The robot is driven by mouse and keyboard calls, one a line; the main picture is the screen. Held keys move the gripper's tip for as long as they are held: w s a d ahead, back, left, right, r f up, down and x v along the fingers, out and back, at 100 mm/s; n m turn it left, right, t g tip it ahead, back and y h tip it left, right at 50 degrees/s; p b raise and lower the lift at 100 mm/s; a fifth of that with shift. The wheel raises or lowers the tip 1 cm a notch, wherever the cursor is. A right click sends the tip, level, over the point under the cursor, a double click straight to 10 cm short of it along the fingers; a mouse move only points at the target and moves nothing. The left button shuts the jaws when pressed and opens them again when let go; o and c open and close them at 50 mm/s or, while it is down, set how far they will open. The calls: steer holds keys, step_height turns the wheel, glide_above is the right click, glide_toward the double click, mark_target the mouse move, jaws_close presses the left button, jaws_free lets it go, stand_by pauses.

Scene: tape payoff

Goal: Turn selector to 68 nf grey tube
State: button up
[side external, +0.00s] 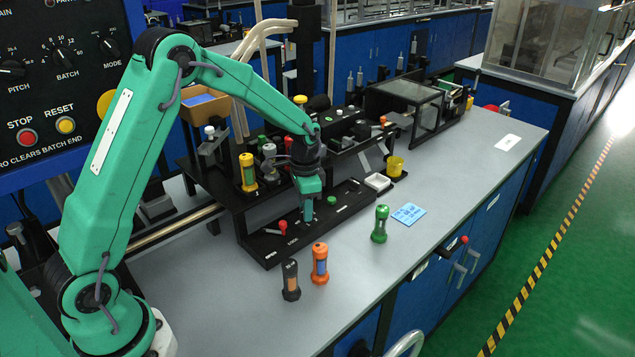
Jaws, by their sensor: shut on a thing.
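My gripper (308,211) points down at the low black panel (270,253) at the front of the fixture. It is shut on what appears to be the selector, which the fingers and small size mostly hide; its setting cannot be read. A red-handled lever (281,226) is just left of the fingers, and a green button (332,200) is just right. A grey tube (269,160) stands upright on the raised black rack behind my gripper, next to a yellow tube (248,173). The tube markings are too small to read.
Upright black (290,281), orange (320,264) and green (380,224) tubes stand on the grey bench in front. A blue card (408,214), white tray (377,182) and yellow cup (395,167) lie to the right. The bench's right end is mostly clear.

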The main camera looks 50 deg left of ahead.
steer(key=shift+n, duration=0.5)
steer(key=n, duration=0.4)
steer(key=shift+n, duration=0.3)
steer(key=n, duration=0.6)
steer(key=shift+a+r, duration=0.1)
steer(key=n, duration=0.6)
steer(key=shift+n, duration=0.3)
steer(key=n, duration=0.5)
steer(key=shift+n, duration=0.4)
steer(key=o, duration=1)
steer(key=shift+c, duration=0.2)
